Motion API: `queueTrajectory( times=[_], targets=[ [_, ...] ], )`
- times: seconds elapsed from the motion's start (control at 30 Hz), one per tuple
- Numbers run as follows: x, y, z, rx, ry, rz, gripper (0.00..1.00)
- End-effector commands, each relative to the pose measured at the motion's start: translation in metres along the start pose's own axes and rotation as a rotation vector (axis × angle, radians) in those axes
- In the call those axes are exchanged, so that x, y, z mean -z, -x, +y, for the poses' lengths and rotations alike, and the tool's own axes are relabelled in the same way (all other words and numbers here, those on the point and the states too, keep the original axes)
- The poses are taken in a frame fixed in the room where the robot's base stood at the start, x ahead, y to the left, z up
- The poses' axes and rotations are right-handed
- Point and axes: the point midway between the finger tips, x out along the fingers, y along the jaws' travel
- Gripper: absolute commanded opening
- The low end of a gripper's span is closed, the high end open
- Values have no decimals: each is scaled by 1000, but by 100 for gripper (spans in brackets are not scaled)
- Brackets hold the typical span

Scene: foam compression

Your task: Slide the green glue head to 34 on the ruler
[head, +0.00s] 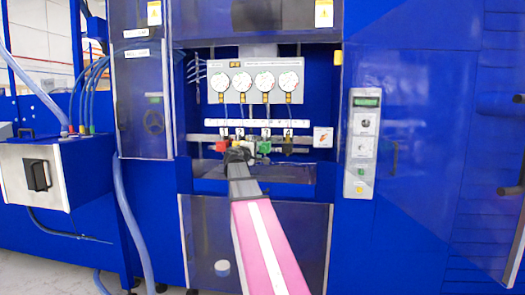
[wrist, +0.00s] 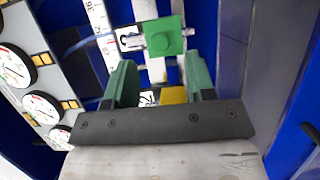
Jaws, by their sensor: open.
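The green glue head (wrist: 165,36) is a green block with a round knob on a pale rail, beyond my fingertips in the wrist view. It also shows in the head view (head: 265,147), just right of my gripper (head: 238,152). In the wrist view my gripper (wrist: 161,72) is open, its two green fingers apart, with the green head not between them. The white ruler (head: 257,123) runs above the heads; in the wrist view the ruler (wrist: 99,20) lies left of the green head. Its numbers are only partly legible, and I cannot read the head's position.
A red head (head: 221,146) is left of my gripper. A yellow block (wrist: 173,95) shows between my fingers, near the palm. Several gauges (head: 242,81) hang above the ruler. The recess has side walls, and a control panel (head: 362,143) stands right.

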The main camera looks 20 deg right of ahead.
Motion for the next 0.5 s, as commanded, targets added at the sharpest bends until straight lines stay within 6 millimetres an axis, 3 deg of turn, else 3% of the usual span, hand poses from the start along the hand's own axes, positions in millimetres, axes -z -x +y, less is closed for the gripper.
queueTrajectory(
  times=[0.2,0.5],
  targets=[
    [1,-35,0,1,-1,-1,50],
    [1,-50,0,0,-1,1,50]
  ],
)
